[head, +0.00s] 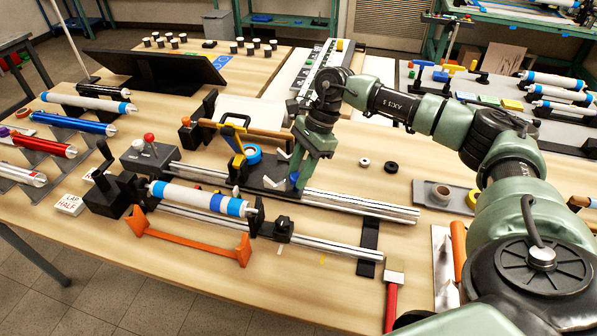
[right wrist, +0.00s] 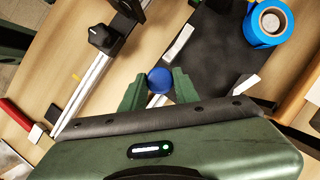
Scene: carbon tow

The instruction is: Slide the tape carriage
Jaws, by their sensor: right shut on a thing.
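The tape carriage is a black plate (head: 258,181) on silver rails (head: 345,205), bearing a blue tape roll (head: 253,154). The plate (right wrist: 222,60) and the tape roll (right wrist: 268,22) also show in the right wrist view. My right gripper (head: 293,180) reaches down at the plate's right end. In the right wrist view its fingers (right wrist: 160,82) are closed around a round blue knob (right wrist: 159,79). A white tube with blue bands (head: 202,198) lies in front, between a black crank stand (head: 112,192) and a black end block (head: 281,229). My left gripper is not in view.
An orange bracket (head: 190,242) stands at the front. A brush with a red handle (head: 391,305) lies right of the rail ends. Black and white rings (head: 391,167) lie behind the rails. Red, blue and white tubes (head: 92,122) rest on stands at left.

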